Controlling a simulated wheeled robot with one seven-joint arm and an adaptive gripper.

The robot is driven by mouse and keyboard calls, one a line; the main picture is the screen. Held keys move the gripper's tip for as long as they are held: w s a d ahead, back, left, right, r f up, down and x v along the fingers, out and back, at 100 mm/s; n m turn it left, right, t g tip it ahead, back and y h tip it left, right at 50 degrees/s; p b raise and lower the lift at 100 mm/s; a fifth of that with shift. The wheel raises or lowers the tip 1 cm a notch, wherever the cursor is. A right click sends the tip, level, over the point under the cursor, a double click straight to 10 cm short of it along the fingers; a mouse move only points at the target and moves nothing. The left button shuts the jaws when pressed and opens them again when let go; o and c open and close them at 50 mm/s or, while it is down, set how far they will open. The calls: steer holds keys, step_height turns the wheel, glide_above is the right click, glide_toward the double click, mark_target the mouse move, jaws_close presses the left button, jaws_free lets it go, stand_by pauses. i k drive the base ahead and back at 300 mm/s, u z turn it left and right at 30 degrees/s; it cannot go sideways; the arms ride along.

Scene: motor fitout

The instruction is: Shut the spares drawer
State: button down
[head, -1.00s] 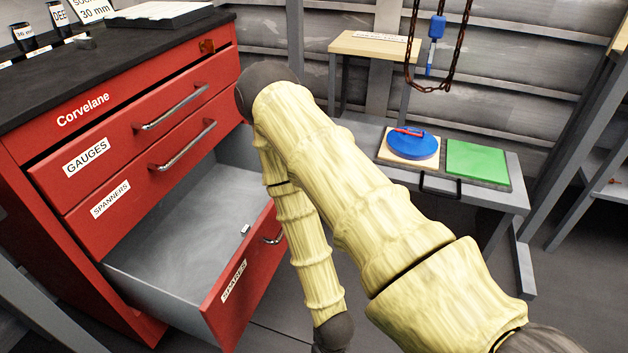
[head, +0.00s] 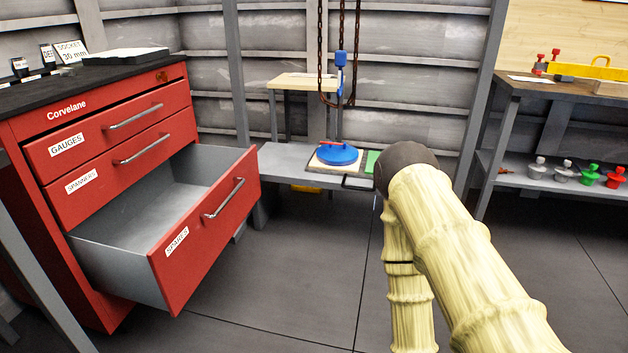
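The spares drawer (head: 195,240) is the lowest drawer of the red Corvelane cabinet (head: 55,237) at the left. It stands well pulled out, with its red front facing right and a metal bar handle (head: 224,198) on it. Its grey inside shows, and the part I can see looks empty. The gauges drawer (head: 85,140) and the spanners drawer (head: 100,175) above it look shut or nearly so. My arm, in a pale yellow sleeve, is at the right, clear of the drawer. My gripper is out of view below the picture.
A grey bench (head: 285,163) with a blue round fixture (head: 337,155) stands behind the drawer. A workbench (head: 520,92) with a lower shelf of several coloured fittings is at the far right. Open floor (head: 300,280) lies between the drawer and my arm.

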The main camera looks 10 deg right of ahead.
mark_target(152, 245)
steer(key=u, duration=0.7)
steer(key=i, duration=1.75)
steer(key=z, duration=0.85)
